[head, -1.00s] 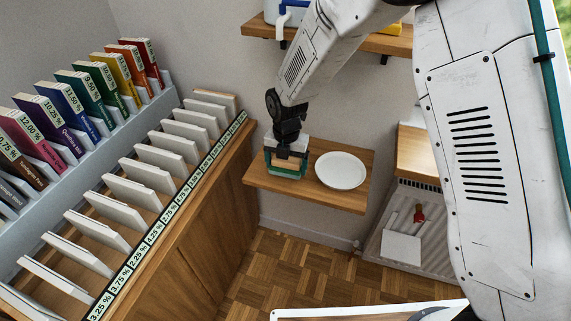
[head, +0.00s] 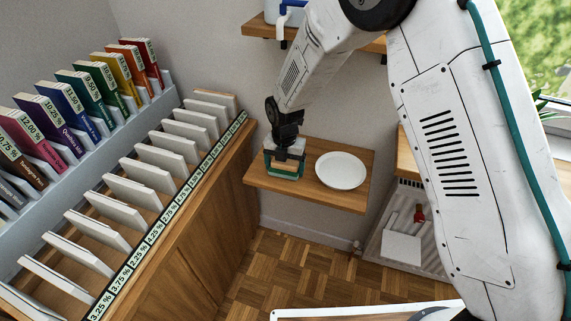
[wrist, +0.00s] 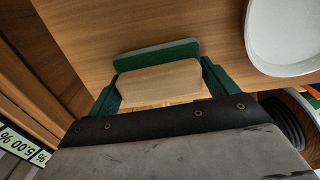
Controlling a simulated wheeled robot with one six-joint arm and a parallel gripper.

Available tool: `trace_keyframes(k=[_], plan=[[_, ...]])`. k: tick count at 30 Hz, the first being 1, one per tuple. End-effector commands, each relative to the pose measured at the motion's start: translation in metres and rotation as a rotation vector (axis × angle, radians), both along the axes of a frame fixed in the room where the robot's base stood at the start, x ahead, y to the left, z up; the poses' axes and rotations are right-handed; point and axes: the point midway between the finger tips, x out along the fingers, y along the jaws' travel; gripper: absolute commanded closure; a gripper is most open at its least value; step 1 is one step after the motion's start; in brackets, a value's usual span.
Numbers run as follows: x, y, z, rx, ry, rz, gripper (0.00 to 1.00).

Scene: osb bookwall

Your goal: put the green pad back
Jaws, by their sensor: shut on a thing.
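My gripper (wrist: 160,88) is shut on the green pad (wrist: 155,54), which has a pale wooden block (wrist: 158,80) as its back. The block sits between the two dark green fingers, with the green part showing along its far side. In the head view my gripper (head: 284,173) is at the left end of a small wooden wall shelf (head: 315,194), left of a white plate. The pad is mostly hidden there by the fingers. I cannot tell whether it touches the shelf or is just above it.
The white plate (head: 341,170) lies on the same shelf, close to the right. A wooden rack (head: 185,240) of white slabs with percent labels stands left. Coloured boxes (head: 85,98) line a ledge behind it. An upper shelf (head: 262,31) hangs above.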

Motion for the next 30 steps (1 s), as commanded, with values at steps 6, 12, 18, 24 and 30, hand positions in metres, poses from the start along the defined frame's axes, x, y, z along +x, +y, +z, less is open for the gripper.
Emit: trace_keyframes(k=[6, 12, 18, 24, 30], plan=[[0.000, 0.000, -0.002, 0.000, 0.000, 0.000, 0.00], [0.000, 0.000, 0.000, 0.001, -0.001, 0.000, 0.00], [0.001, 0.000, 0.026, 0.002, -0.004, 0.000, 0.00], [0.006, -0.006, 0.060, 0.002, -0.004, -0.002, 0.00], [0.006, -0.006, 0.078, 0.001, -0.001, -0.001, 0.00]])
